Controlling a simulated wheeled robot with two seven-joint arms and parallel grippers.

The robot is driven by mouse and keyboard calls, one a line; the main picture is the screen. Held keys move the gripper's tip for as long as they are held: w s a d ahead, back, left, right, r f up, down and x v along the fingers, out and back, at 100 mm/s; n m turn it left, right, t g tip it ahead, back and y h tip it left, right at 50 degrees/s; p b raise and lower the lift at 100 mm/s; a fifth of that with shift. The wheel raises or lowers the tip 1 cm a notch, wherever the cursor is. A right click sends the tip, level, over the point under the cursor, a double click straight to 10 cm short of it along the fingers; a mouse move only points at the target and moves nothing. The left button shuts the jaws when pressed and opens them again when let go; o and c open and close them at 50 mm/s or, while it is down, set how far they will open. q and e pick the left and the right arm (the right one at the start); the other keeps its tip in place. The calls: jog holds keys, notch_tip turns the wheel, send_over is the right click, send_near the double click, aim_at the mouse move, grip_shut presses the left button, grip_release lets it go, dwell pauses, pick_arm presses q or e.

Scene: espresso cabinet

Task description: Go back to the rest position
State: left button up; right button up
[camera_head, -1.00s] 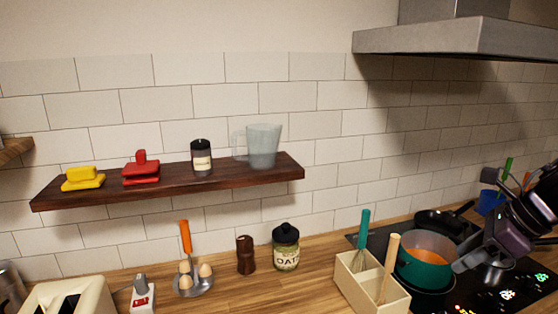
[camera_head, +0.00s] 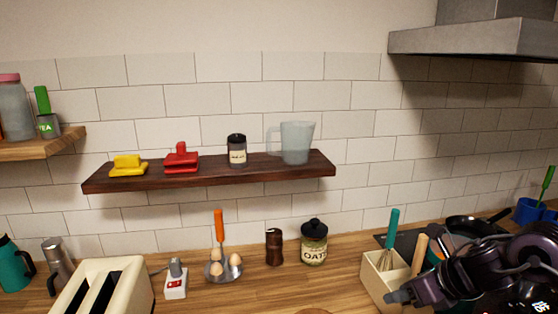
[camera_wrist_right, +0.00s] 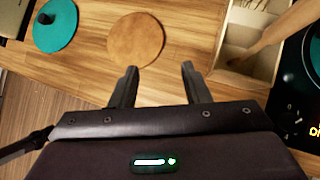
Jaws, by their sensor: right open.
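My right gripper (camera_head: 398,297) is at the lower right of the head view, in front of the cream utensil box (camera_head: 372,284). In the right wrist view its two fingers (camera_wrist_right: 158,70) are apart with nothing between them. They point toward a round wooden board (camera_wrist_right: 136,48) on the counter, and the utensil box (camera_wrist_right: 230,65) is to their right. My right arm hides much of the stove and the pot in the head view. My left gripper is in neither view.
A teal lid (camera_wrist_right: 52,32) lies on the counter left of the board. A cream toaster (camera_head: 140,292), an egg holder (camera_head: 222,277), a brown mill (camera_head: 274,246) and an oats jar (camera_head: 314,243) stand along the counter. A dark shelf (camera_head: 215,174) hangs above.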

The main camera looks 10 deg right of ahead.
jog(key=a+f+m+t, duration=0.2)
jog(key=a+f+m, duration=0.2)
jog(key=a+m, duration=0.35)
jog(key=a+f+m+t, duration=0.1)
jog(key=a+f+m, duration=0.3)
jog(key=a+m, duration=0.3)
jog(key=s+d+f+m+g+h, duration=0.2)
jog(key=s+f+m+g, duration=0.15)
jog(key=s+m, duration=0.7)
jog(key=s+d+f+m+g+h, duration=0.1)
jog(key=s+f+m+g+h, duration=0.25)
jog(key=s+m, duration=0.7)
notch_tip(320, 180, down, 30)
jog(key=f+m+b, duration=0.1)
jog(key=m, duration=0.2)
jog(key=s+d+f+g, duration=0.1)
jog(key=s+d+f, duration=0.1)
jog(key=s+f, duration=0.8)
jog(key=s+d+f+b, duration=0.1)
jog(key=s+d+f, duration=0.1)
jog(key=s+f, duration=0.8)
jog(key=shift+f+g+y, duration=0.25)
jog(key=shift+g+y, duration=0.1)
jog(key=shift+g, duration=0.05)
jog(key=shift+c, duration=0.4)
